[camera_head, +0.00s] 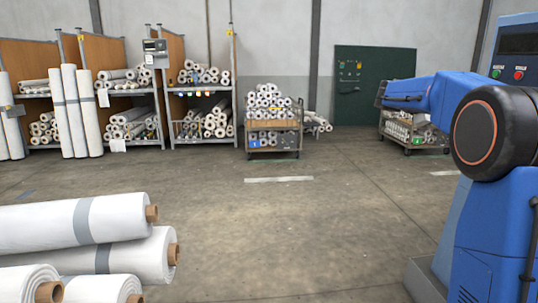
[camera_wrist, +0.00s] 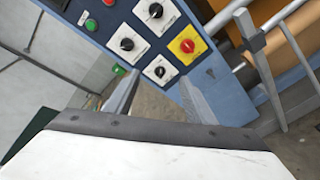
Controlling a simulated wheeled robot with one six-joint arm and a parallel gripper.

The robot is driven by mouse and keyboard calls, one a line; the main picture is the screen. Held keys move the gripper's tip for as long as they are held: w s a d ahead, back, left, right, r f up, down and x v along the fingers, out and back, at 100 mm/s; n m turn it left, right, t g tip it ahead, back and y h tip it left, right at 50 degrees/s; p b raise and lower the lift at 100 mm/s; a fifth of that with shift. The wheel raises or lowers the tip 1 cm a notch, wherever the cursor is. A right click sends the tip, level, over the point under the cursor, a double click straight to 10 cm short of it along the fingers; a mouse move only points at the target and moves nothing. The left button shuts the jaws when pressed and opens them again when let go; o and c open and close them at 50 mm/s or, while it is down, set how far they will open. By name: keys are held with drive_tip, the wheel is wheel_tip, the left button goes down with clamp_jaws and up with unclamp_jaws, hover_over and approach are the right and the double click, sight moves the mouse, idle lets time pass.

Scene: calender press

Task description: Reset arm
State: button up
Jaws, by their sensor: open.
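In the wrist view my gripper (camera_wrist: 160,86) shows its two grey fingers standing apart, with nothing visible between them. Its white and dark grey body fills the bottom of that view. Beyond the fingers is a tilted blue control panel (camera_wrist: 110,18) with several black rotary knobs and a red knob on a yellow plate (camera_wrist: 188,46). I cannot tell whether the fingers touch the panel; they overlap its lower edge in the picture. In the head view my blue arm reaches left from the right side, and the gripper cannot be made out there.
In the head view, white rolls (camera_head: 45,226) lie stacked at lower left. Racks of rolls stand along the back wall, with a loaded cart (camera_head: 273,125) and another cart (camera_head: 413,135) nearby. A machine cabinet (camera_head: 520,70) is at right. The middle floor (camera_head: 270,215) is clear.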

drive_tip(key=s+a+f+m+t+y, duration=0.1)
drive_tip(key=s+a+f+m+y, duration=0.2)
drive_tip(key=s+a+f, duration=0.7)
drive_tip(key=s+a+f+m+y, duration=0.3)
drive_tip(key=s+a+f+y, duration=0.4)
drive_tip(key=s, duration=1.4)
drive_tip(key=s+a+f+m+t+y, duration=0.1)
drive_tip(key=s+a+f+y, duration=0.4)
drive_tip(key=s+a+f, duration=0.9)
drive_tip(key=s+a+m, duration=0.1)
drive_tip(key=a, duration=0.2)
drive_tip(key=shift+s+a+f+m+t, duration=0.2)
drive_tip(key=shift+m+t, duration=0.1)
drive_tip(key=shift+m, duration=0.1)
drive_tip(key=shift+o, duration=0.6)
drive_tip(key=shift+d+r, duration=0.1)
